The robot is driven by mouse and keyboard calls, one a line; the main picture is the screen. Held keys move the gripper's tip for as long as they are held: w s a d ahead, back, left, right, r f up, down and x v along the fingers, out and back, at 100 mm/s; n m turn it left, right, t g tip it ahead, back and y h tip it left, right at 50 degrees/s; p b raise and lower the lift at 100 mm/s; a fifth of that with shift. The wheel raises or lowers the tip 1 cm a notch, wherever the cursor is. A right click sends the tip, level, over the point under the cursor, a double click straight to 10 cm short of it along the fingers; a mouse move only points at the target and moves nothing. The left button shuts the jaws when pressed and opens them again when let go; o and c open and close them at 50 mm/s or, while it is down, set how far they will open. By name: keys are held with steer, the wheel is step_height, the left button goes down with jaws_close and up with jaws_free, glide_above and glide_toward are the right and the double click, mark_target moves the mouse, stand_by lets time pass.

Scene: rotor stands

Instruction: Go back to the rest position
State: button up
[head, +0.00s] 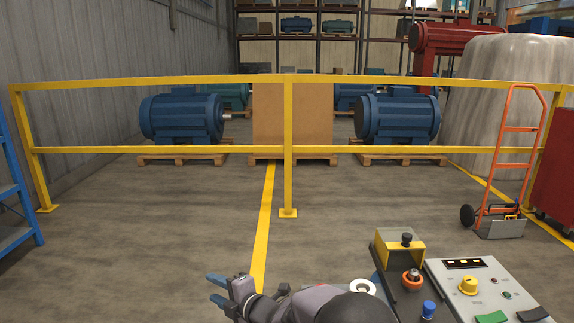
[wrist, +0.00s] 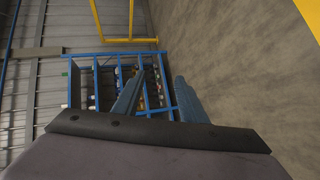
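My gripper (head: 220,290) is at the bottom of the head view, left of the control console, with its blue fingers pointing left. In the wrist view my gripper (wrist: 153,98) has its two blue fingers spread apart. Nothing is between them but the distant background. It is open and empty, away from any object. My arm extends from the gripper to the right along the bottom edge of the head view.
A control console (head: 485,285) with knobs and buttons stands at the lower right, close to my arm. A yellow railing (head: 288,150) crosses the floor ahead. An orange hand truck (head: 518,150) stands at right. A blue shelf (wrist: 118,55) shows in the wrist view. The floor between is clear.

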steer(key=s+a+f+g+b, duration=0.1)
steer(key=s+a+f+b, duration=0.15)
steer(key=f, duration=0.45)
steer(key=s+a+f+g+b, duration=0.1)
steer(key=s+a+f+b, duration=0.1)
steer(key=a+f, duration=0.3)
steer(key=s+d+f+m+g+h, duration=0.1)
steer(key=s+d+f+m+h, duration=0.4)
steer(key=d, duration=0.4)
steer(key=s+d+f+m+g+h, duration=0.2)
steer(key=s+d+f+m+h, duration=0.1)
steer(key=d+f+m, duration=0.5)
steer(key=s+d+r+m+g+h+p, duration=0.15)
steer(key=s+d+m, duration=0.25)
steer(key=s+d, duration=0.45)
steer(key=s+d+r+m+g+p, duration=0.1)
steer(key=s+d+r+m+p, duration=0.3)
steer(key=r, duration=0.3)
steer(key=s+d+r+m+g+h+p, duration=0.1)
steer(key=s+d+r+m+p, duration=0.2)
steer(key=d+r, duration=0.35)
steer(key=s+d+r+m+g+p, duration=0.2)
steer(key=s+d+r+p, duration=0.25)
steer(key=s+r, duration=0.2)
step_height(320, 180, up, 16)
steer(key=w+p, duration=0.1)
steer(key=p, duration=1.3)
steer(key=shift+w+p, duration=0.15)
steer(key=shift+p, duration=0.25)
